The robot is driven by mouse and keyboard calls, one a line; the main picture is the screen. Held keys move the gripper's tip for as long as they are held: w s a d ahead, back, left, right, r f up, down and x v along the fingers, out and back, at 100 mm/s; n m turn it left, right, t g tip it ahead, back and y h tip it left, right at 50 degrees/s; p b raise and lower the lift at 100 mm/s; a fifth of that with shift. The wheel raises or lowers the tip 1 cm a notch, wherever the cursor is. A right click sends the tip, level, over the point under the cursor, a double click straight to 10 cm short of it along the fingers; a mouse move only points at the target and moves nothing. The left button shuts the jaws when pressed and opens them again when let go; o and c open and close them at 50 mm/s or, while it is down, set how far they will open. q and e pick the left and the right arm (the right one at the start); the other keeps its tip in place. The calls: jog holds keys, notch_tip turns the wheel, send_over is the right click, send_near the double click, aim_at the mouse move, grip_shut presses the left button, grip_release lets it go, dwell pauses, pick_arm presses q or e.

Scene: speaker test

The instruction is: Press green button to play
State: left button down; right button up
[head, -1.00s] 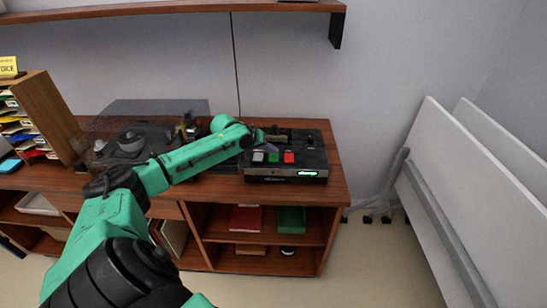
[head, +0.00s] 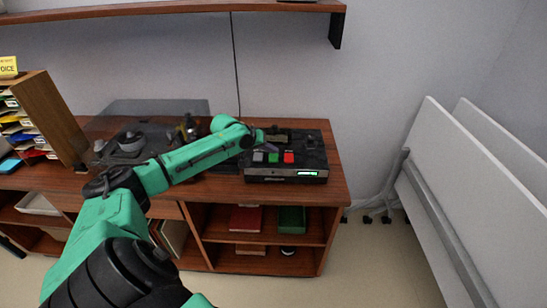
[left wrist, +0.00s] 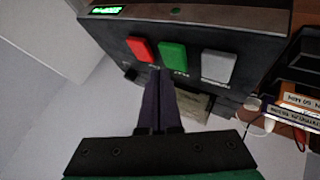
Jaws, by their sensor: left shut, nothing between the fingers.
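The black speaker box (head: 285,174) sits on the right end of the wooden cabinet. It carries a grey button, a green button (head: 273,157) and a red button in a row, with a lit green display at its front right. In the left wrist view the green button (left wrist: 173,56) lies between the red (left wrist: 141,49) and grey (left wrist: 218,67) ones. My left gripper (left wrist: 157,76) is shut and empty. Its fingertips appear just short of the green button's lettered edge in that view; I cannot tell whether they touch the box. My right gripper is not in view.
A turntable (head: 130,143) with a raised clear lid stands left of the box, behind my left arm. A wall shelf (head: 180,10) hangs above. White folded tables (head: 480,200) lean at right.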

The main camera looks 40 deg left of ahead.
aim_at(271, 158)
pick_arm(q)
jog(key=shift+f, duration=0.15)
jog(key=shift+f, duration=0.25)
jog(key=shift+f, duration=0.55)
dwell(1.0)
jog(key=shift+p, duration=0.3)
jog(key=shift+r+p, duration=0.95)
jog(key=shift+p, duration=0.2)
notch_tip(271, 158, up, 5)
jog(key=p, duration=0.5)
jog(key=shift+r+p, duration=0.1)
jog(key=shift+p, duration=0.3)
